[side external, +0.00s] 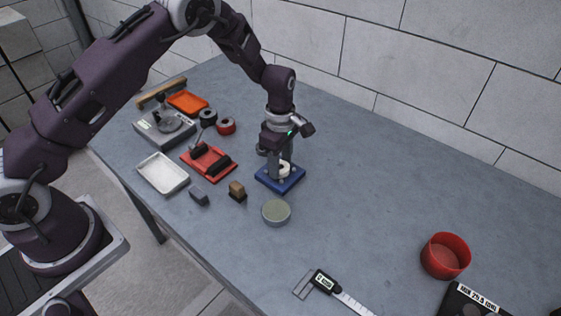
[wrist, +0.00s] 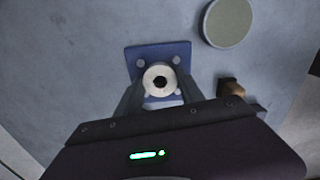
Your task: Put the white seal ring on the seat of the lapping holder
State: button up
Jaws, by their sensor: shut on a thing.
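The white seal ring (wrist: 149,73) shows in the wrist view as a pale ring with a dark centre, between my two fingers. My gripper (wrist: 160,84) is shut on it. The lapping holder is a blue square base (wrist: 136,54) with pale round spots near its corners, directly beneath the ring in the picture. In the side view the blue base (side external: 292,184) lies on the table, and my gripper (side external: 284,166) points down over it with the white ring (side external: 285,171) low between the fingers. The seat is hidden by the ring, and I cannot tell whether they touch.
A grey-green disc (side external: 276,212) and a small brown block (side external: 237,190) lie in front of the holder. A red stand (side external: 213,166) and white tray (side external: 160,176) are to the left. A caliper (side external: 323,282) and red cup (side external: 445,257) are at right. Table right of the holder is clear.

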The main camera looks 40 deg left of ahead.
jog(key=o, duration=1.4)
jog(key=shift+f, duration=0.1)
jog(key=s+r+m+t, duration=0.1)
jog(key=s+r+m, duration=0.1)
jog(key=r, duration=0.9)
jog(key=s+r+m, duration=0.2)
jog(key=s+r, duration=0.1)
jog(key=r, duration=0.8)
jog(key=s+a+r+m+t+h, duration=0.1)
jog(key=s+a+r+m+t, duration=0.1)
jog(key=s+r+m, duration=0.5)
jog(key=s+m+t, duration=0.1)
jog(key=s+m, duration=0.2)
jog(key=s, duration=0.3)
jog(key=s+a+r+m, duration=0.1)
jog(key=s+m, duration=0.1)
jog(key=s, duration=0.5)
jog(key=s+m+t+y, duration=0.1)
jog(key=s+m, duration=0.2)
jog(key=s, duration=0.3)
jog(key=shift+s+a+r+m+t, duration=0.15)
jog(key=shift+s+a+m+t, duration=0.05)
jog(key=shift+a+m+t, duration=0.1)
